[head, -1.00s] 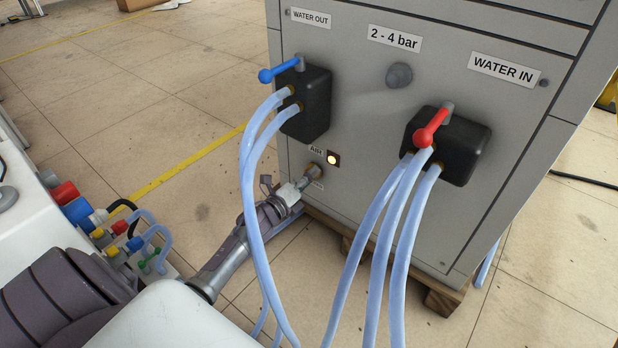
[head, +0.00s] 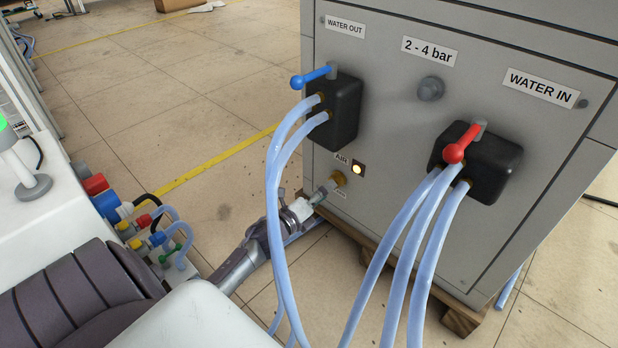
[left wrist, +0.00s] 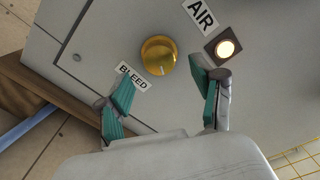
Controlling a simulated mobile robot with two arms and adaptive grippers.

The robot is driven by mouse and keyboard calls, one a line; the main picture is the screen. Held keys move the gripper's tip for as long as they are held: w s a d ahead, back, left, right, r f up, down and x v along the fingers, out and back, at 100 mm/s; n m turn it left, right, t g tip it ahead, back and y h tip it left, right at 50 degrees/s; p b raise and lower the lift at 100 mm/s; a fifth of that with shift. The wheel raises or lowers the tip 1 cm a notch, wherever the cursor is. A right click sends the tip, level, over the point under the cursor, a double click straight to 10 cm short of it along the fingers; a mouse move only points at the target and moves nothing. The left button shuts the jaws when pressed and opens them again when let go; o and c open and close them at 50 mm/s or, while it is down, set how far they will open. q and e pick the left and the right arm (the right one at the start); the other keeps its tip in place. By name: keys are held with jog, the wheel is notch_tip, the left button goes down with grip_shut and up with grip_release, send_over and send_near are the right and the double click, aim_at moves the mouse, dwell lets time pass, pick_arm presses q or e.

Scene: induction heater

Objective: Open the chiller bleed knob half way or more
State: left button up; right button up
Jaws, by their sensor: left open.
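The chiller bleed knob (left wrist: 158,55) is a round brass-yellow knob on the grey chiller panel, beside the BLEED label (left wrist: 132,76) in the left wrist view. It also shows small in the head view (head: 339,178), just below the AIR label. My left gripper (left wrist: 165,88) is open, its two teal-padded fingers pointing at the panel. The same gripper shows in the head view (head: 318,197), close in front of the knob. My right gripper is not in view.
Pale blue hoses (head: 278,200) hang from the WATER OUT block and cross in front of my left arm. More hoses (head: 400,235) hang from the WATER IN block (head: 497,165). A lit indicator (head: 357,170) sits beside the knob. The chiller stands on a wooden pallet (head: 462,318).

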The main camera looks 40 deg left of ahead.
pick_arm(q)
jog(key=s, duration=0.8)
jog(key=shift+s+a, duration=0.15)
jog(key=shift+a, duration=0.15)
